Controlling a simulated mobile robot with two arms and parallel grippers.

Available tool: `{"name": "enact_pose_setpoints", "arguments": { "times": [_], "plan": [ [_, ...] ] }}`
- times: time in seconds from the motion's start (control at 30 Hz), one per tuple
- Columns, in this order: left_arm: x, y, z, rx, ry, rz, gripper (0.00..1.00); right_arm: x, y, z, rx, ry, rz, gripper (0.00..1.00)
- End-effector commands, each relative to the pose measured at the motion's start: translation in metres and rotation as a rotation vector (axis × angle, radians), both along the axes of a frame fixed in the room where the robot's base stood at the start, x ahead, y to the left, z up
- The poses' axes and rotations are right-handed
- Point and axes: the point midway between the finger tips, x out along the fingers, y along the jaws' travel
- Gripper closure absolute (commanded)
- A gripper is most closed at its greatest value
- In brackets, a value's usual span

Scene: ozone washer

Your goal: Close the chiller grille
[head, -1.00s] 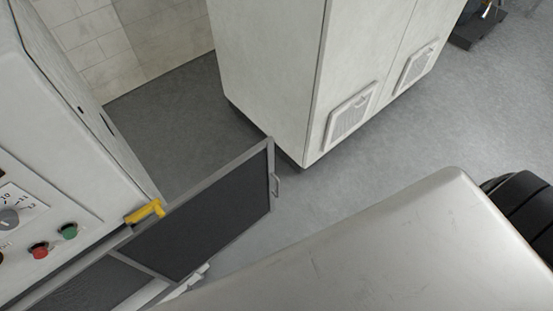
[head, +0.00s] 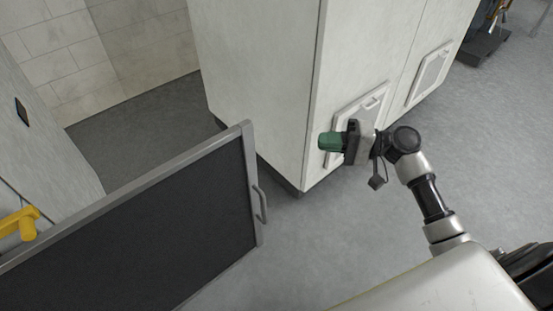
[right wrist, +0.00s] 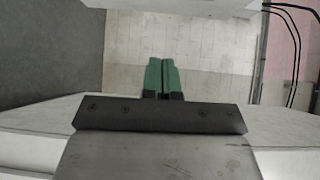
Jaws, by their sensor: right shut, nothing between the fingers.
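The chiller grille (head: 165,232) is a dark mesh panel in a grey frame, standing swung open in the head view. Its grey handle (head: 262,205) is on the right edge of the frame. My right gripper (head: 324,141), with green fingers, is shut and empty. It is to the right of the handle and above it in the picture, apart from the grille, in front of the white cabinet. The green fingers also show side by side in the right wrist view (right wrist: 161,74). The grille does not show in the right wrist view. My left gripper is not in view.
A tall white cabinet (head: 255,75) with vented panels (head: 432,72) stands behind my right gripper. A yellow handle (head: 20,222) sits on the machine at the left. Grey floor (head: 285,265) is clear between the grille and my body.

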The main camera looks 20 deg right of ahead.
Motion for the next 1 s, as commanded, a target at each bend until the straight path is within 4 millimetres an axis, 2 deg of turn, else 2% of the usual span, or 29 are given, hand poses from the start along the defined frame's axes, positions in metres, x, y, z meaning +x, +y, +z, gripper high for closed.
{"name": "enact_pose_setpoints", "arguments": {
  "times": [0.1,0.27,0.67,0.8,1.0],
  "plan": [
    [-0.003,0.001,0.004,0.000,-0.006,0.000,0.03,-0.004,0.004,0.009,0.023,-0.025,0.035,1.00],
    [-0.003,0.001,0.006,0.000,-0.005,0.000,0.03,0.002,0.018,0.012,0.027,-0.025,0.040,1.00],
    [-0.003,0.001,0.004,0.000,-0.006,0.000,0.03,0.037,0.094,0.012,0.028,-0.025,0.038,1.00],
    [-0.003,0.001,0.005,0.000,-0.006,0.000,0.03,0.030,0.114,0.011,0.026,-0.024,0.037,1.00],
    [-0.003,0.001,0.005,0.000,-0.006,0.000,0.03,0.024,0.129,0.011,0.026,-0.023,0.035,1.00]
  ]
}}
